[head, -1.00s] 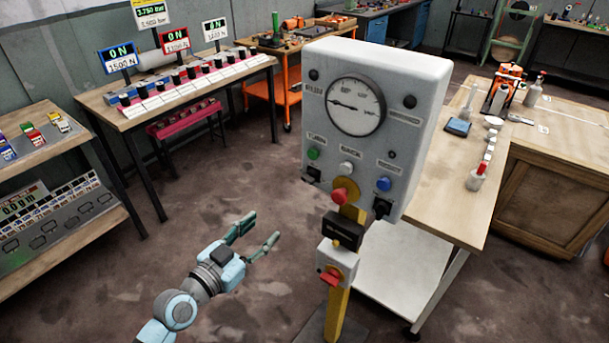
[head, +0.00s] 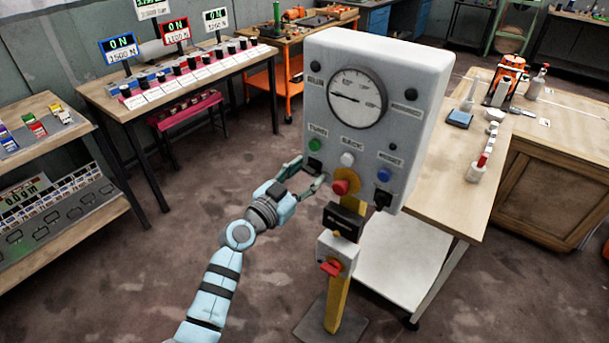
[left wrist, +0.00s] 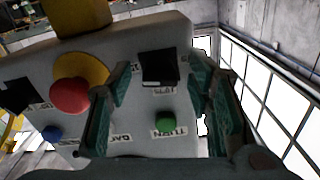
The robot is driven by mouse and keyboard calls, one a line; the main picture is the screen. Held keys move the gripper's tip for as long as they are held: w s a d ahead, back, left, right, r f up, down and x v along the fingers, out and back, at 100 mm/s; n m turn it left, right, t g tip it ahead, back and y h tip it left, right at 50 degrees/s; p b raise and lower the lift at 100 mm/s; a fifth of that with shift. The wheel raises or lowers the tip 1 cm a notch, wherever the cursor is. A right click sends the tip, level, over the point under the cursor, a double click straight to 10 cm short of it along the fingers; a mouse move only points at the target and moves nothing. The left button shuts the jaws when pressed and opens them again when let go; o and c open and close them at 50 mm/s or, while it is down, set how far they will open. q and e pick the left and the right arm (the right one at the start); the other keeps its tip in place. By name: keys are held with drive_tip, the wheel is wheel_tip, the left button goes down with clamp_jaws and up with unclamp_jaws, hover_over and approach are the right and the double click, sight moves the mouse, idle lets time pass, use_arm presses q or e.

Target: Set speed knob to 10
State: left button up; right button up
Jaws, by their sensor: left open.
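The grey control box (head: 350,130) stands on a yellow post and carries a round dial gauge (head: 356,97). A black knob (head: 313,166) sits at its lower left, below a green button (head: 314,144). Another black knob (head: 382,199) sits at the lower right. I cannot read which one is labelled speed. My left gripper (head: 313,176) is open at the lower left knob. In the left wrist view the picture is upside down, and this knob (left wrist: 159,68) shows between the two fingers (left wrist: 160,78); contact cannot be told. My right gripper is not in view.
A red mushroom button (head: 340,187) juts out right of the gripper, with a white button (head: 347,160) above it and a blue button (head: 383,174) further right. A lower box with a red switch (head: 331,268) is on the post. The floor left of it is clear.

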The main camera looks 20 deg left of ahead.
use_arm(q)
drive_tip(key=shift+c, duration=0.4)
clamp_jaws()
drive_tip(key=shift+n, duration=0.3)
drive_tip(key=n, duration=0.2)
drive_tip(key=shift+f+n, duration=0.1)
drive_tip(key=shift+n, duration=0.2)
drive_tip(key=n, duration=0.6)
drive_tip(key=n+p, duration=0.1)
drive_tip(key=n, duration=0.3)
drive_tip(key=shift+s+d+r, duration=0.1)
drive_tip(key=shift+d+r, duration=0.1)
drive_tip(key=shift+d, duration=0.05)
drive_tip(key=n+p, duration=0.1)
drive_tip(key=n, duration=0.5)
drive_tip(key=shift+n+p, duration=0.3)
